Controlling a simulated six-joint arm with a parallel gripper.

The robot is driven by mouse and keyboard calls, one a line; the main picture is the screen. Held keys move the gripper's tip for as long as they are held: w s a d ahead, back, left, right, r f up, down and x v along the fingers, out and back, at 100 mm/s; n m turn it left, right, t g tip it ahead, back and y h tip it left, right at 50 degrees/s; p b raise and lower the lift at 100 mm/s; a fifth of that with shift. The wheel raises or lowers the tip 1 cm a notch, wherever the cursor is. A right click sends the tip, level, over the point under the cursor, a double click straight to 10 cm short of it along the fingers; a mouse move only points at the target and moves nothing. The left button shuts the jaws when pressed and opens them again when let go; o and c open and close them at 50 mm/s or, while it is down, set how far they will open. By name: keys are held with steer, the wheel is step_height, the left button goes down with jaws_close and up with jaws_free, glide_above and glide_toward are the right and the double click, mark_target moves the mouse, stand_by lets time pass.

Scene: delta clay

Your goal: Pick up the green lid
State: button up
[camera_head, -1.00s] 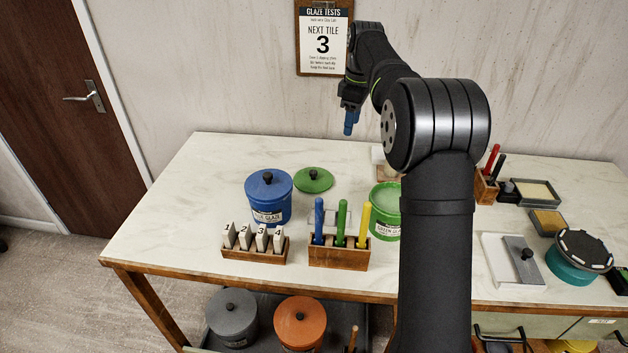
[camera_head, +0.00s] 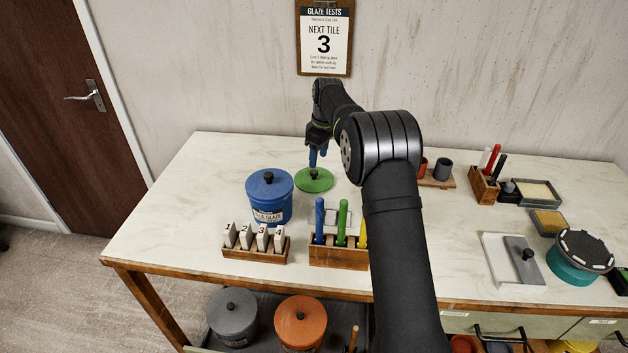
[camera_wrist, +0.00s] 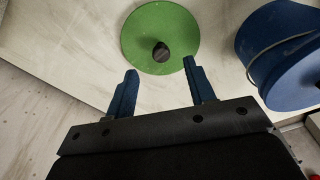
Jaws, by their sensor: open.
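The green lid (camera_head: 314,184) is a flat disc with a dark round knob, lying on the pale worktop behind the blue bucket. It also shows at the top middle of the wrist view (camera_wrist: 150,22). My gripper (camera_head: 318,157) is above the lid, with its blue fingers pointing down at it. In the wrist view my gripper (camera_wrist: 160,80) is open and empty, and the dark knob (camera_wrist: 161,52) shows just beyond the fingertips, roughly midway between them. The green glaze bucket is hidden behind my arm in the head view.
The lidded blue bucket (camera_head: 269,197) stands close beside the lid, and shows right in the wrist view (camera_wrist: 285,55). A tile rack (camera_head: 254,250) and a wooden block with coloured handles (camera_head: 338,257) stand in front.

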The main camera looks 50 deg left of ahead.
mark_target(314, 171)
steer(key=shift+s+a+f, duration=0.1)
steer(key=shift+a+f, duration=0.15)
steer(key=shift+f, duration=0.75)
steer(key=shift+s+a+f, duration=0.1)
steer(key=shift+a+f, duration=0.1)
steer(key=shift+f, duration=0.75)
steer(key=shift+s+a+f, duration=0.1)
steer(key=shift+a+f, duration=0.15)
steer(key=shift+f, duration=0.75)
steer(key=c, duration=1.1)
